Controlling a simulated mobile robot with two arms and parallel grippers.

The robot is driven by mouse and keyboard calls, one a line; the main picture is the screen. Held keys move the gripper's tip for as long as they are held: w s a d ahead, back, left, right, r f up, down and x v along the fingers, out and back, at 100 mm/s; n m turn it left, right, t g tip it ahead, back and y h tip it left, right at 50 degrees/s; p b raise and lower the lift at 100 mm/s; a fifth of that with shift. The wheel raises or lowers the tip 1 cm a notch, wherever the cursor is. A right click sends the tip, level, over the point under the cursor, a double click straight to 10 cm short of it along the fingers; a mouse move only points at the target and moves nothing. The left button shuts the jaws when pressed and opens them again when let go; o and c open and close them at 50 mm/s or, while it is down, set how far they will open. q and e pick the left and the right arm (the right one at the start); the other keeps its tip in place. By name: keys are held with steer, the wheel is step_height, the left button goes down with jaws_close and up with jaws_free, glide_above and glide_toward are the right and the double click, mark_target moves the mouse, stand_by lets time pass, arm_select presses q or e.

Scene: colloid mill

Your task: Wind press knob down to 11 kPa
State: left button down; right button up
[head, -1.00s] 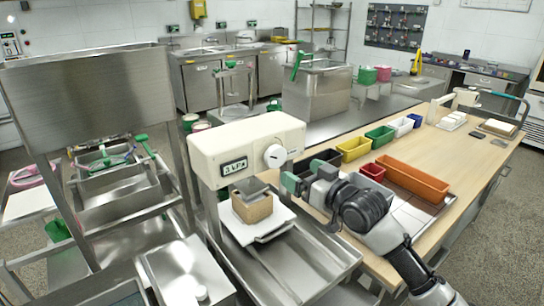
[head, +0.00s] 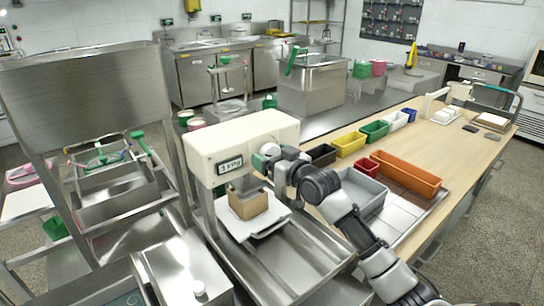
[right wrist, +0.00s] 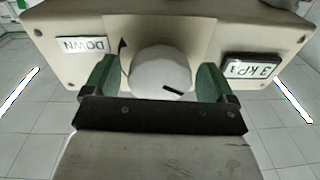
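The cream press head (head: 245,140) stands above a metal tray and has a small display (head: 229,164) on its front. The display (right wrist: 250,68) shows upside down in the right wrist view and reads 3 kPa. The round white knob (right wrist: 160,72) carries a dark mark at its lower right in that view. My right gripper (right wrist: 158,76) has its green fingers on either side of the knob, with narrow gaps showing, so it looks open around it. In the head view the gripper (head: 278,163) partly hides the knob (head: 270,150). My left gripper is out of view.
A brown block (head: 248,203) sits on a white plate under the press. Coloured bins, including an orange one (head: 408,177), stand on the wooden bench to the right.

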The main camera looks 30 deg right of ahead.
steer(key=c, duration=0.8)
steer(key=shift+o, duration=0.2)
steer(key=shift+r+m+p, duration=0.15)
steer(key=shift+m+p, duration=1.05)
steer(key=shift+m, duration=0.3)
steer(key=m+p, duration=0.2)
steer(key=m, duration=0.2)
steer(key=shift+m+p, duration=0.35)
steer(key=shift+m, duration=0.05)
steer(key=m+p, duration=0.2)
steer(key=m, duration=0.2)
steer(key=shift+m, duration=0.3)
steer(key=shift+m+t+h+p, duration=0.35)
steer(key=shift+m+p, duration=0.75)
steer(key=shift+m, duration=1.2)
